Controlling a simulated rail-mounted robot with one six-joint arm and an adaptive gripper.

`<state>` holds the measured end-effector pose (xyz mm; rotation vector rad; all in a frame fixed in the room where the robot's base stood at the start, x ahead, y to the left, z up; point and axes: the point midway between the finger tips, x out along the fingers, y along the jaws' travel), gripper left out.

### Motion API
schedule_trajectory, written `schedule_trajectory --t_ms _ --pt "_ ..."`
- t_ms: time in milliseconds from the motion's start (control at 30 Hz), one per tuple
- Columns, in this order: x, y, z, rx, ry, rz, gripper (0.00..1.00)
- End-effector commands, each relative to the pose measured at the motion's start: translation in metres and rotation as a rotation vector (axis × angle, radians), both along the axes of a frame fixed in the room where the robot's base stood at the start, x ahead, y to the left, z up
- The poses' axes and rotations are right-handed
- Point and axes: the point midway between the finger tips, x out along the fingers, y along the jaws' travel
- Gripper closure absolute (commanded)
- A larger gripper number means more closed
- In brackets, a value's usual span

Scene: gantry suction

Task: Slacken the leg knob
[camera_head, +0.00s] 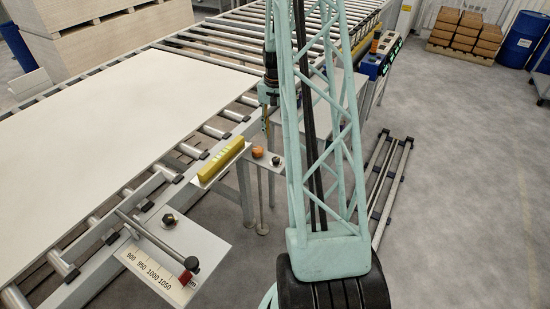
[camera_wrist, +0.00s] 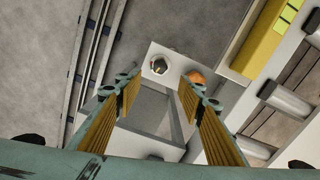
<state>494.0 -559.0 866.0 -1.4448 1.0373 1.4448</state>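A dark knob (camera_head: 276,160) sits on a small pale bracket (camera_head: 266,168) above the support legs; it also shows in the wrist view (camera_wrist: 158,65). An orange round knob (camera_head: 257,152) sits beside it on the bracket and shows in the wrist view (camera_wrist: 196,76). No label shows which one is the leg knob. My gripper (camera_head: 266,125) hangs above and beyond the bracket in the head view. In the wrist view my gripper (camera_wrist: 158,97) is open, with ribbed yellow pads and nothing between them. The dark knob lies just past the fingertips, roughly centred between them.
A yellow block-like vial or level (camera_head: 221,160) lies beside the bracket. Another dark knob (camera_head: 169,219) and a scale (camera_head: 155,272) with a red pointer are on the near plate. A white board (camera_head: 100,110) lies on the roller conveyor. A low rail frame (camera_head: 390,180) lies on the floor at right.

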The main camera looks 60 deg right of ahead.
Motion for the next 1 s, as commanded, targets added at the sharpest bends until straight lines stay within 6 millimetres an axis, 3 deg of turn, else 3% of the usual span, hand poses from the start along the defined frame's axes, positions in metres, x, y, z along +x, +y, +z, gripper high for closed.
schedule_trajectory --t_ms 367,1000 --pt "0.0 0.001 -0.016 0.001 0.001 0.001 0.64" --pt "0.0 0.001 -0.088 0.001 0.0 0.001 0.64"
